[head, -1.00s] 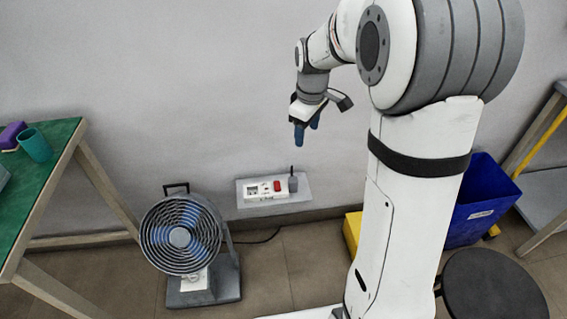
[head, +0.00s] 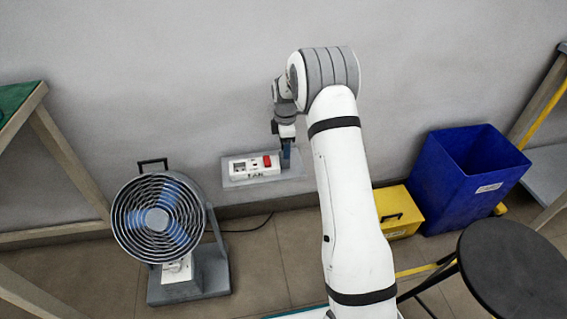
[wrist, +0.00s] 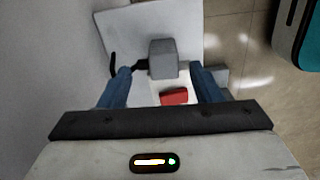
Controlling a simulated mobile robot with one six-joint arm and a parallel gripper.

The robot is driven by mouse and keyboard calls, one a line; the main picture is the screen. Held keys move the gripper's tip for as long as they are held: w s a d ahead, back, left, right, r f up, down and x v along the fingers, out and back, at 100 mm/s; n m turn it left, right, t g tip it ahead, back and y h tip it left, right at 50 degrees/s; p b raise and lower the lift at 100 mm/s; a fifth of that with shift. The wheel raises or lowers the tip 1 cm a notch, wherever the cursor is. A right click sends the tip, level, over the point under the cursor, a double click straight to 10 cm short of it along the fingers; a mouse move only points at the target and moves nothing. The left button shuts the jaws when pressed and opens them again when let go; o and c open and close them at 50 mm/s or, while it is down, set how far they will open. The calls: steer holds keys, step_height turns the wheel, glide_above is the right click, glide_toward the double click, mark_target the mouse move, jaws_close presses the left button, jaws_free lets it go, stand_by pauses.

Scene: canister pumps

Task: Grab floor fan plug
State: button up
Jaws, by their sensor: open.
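The floor fan plug is a grey block (wrist: 163,58) with a dark cord at its left side in the wrist view. It stands in the white power strip (head: 250,168), beside the red switch (head: 267,161). My gripper (head: 286,157) is open and points down over the right end of the strip. In the wrist view its two blue fingers (wrist: 162,75) lie left and right of the plug, with gaps; I cannot tell how deep they reach. In the head view the gripper hides the plug. The floor fan (head: 128,217) stands on the floor at left.
The strip sits on a small grey wall shelf (head: 235,183). A black cord (head: 250,229) runs on the floor from the fan. A yellow box (head: 397,212), a blue bin (head: 458,195) and a black round stool (head: 515,265) are at right. A green-topped table (head: 18,100) is at left.

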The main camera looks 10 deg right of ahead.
mark_target(284, 164)
steer(key=f+b, duration=0.1)
steer(key=f, duration=0.1)
steer(key=f+b, duration=0.1)
steer(key=f, duration=0.1)
steer(key=shift+s+a+f, duration=0.15)
steer(key=shift+s+f, duration=0.05)
steer(key=shift+f, duration=0.1)
steer(key=shift+c, duration=0.5)
steer(key=c, duration=1)
steer(key=shift+o, duration=0.2)
steer(key=shift+r, duration=0.1)
